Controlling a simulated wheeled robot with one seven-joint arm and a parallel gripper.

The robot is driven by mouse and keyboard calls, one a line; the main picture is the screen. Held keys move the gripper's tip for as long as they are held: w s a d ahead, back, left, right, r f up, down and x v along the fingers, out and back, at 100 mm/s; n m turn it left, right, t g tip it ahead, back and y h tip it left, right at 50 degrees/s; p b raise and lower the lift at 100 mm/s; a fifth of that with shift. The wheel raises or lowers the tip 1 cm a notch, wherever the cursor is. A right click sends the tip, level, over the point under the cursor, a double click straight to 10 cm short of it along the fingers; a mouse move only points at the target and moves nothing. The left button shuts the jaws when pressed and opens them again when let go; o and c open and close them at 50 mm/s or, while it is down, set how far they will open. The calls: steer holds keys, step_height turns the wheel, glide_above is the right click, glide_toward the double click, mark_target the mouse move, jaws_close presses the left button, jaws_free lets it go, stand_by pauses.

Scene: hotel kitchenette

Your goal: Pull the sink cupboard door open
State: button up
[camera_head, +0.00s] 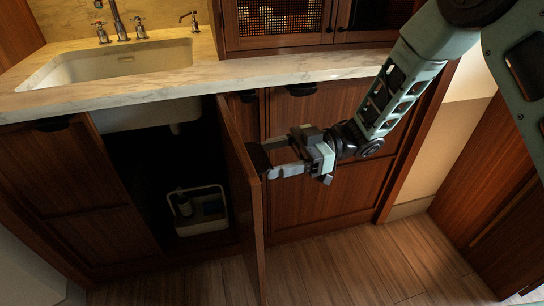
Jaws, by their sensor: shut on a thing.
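The sink cupboard door (243,200) is brown wood and stands well open under the counter, swung out towards me and seen nearly edge-on. My gripper (268,168) is at the upper part of this door, coming from the right. Its fingers are shut on the dark door handle (259,158), which is partly hidden by the fingers. The open cupboard (150,165) is dark inside. A white caddy (203,231) with bottles or cloths stands on its floor.
The sink (120,62) and pale marble counter (260,72) are above the cupboard. Closed wooden doors (325,205) with dark handles lie right of the open door. The wooden floor (370,260) in front is clear.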

steer(key=shift+r, duration=0.15)
steer(key=o, duration=1.4)
steer(key=shift+a, duration=0.1)
steer(key=v, duration=1.7)
steer(key=shift+w+d, duration=0.1)
steer(key=shift+d, duration=0.1)
